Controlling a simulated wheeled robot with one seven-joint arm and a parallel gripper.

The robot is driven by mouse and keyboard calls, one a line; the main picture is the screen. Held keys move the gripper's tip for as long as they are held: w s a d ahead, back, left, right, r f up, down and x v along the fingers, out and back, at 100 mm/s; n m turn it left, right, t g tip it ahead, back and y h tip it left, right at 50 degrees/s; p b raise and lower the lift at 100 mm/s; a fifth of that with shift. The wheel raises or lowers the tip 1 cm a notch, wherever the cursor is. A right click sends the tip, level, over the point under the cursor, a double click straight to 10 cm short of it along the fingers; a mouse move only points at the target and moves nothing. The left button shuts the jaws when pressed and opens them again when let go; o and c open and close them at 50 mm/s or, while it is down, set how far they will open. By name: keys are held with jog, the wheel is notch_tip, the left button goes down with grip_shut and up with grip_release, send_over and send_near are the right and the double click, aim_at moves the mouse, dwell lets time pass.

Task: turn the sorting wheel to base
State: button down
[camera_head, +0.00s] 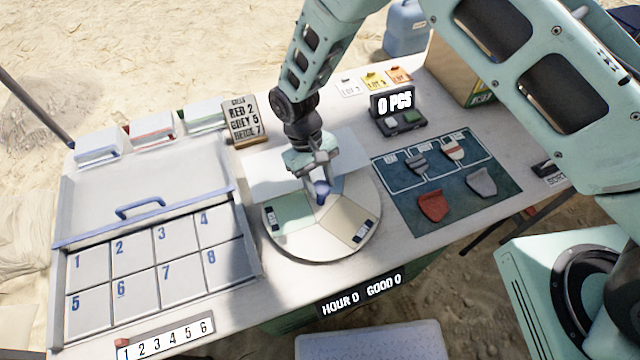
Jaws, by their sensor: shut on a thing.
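The sorting wheel (318,250) is a round pale disc on the table, with a greenish sector at its left and a beige sector at its front right. Small dark labels sit near the rim on these sectors; their words are too small to read surely. A blue knob (322,195) stands at the wheel's middle. My gripper (321,182) points down over the middle and is shut on the knob. The wheel's far part is partly hidden behind my gripper.
A numbered compartment tray (150,262) with a lid and blue handle stands at left. A dark mat (450,205) with several sherds lies at right. A small scale (402,122) reading "0 PCS" and a rules sign (245,122) stand behind.

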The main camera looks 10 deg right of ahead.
jog(key=n+t+h+b, duration=0.1)
jog(key=n, duration=0.3)
jog(key=shift+a+n+b, duration=0.1)
jog(key=shift+n+b, duration=0.2)
jog(key=shift+b, duration=0.1)
jog(key=n+t, duration=0.1)
jog(key=n, duration=0.1)
jog(key=n+t+h+b, duration=0.1)
jog(key=n, duration=0.1)
jog(key=shift+s+n, duration=0.15)
jog(key=shift+n, duration=0.15)
jog(key=n+t, duration=0.1)
jog(key=n, duration=0.1)
jog(key=n+b, duration=0.1)
jog(key=n, duration=0.1)
jog(key=shift+s+n+t, duration=0.15)
jog(key=shift+n+t, duration=0.15)
jog(key=shift+t, duration=0.1)
jog(key=shift+s+n+t+y+b, duration=0.1)
jog(key=shift+n+t+y+b, duration=0.4)
jog(key=shift+n, duration=1.5)
jog(key=shift+r, duration=0.1)
jog(key=c, duration=0.9)
grip_release()
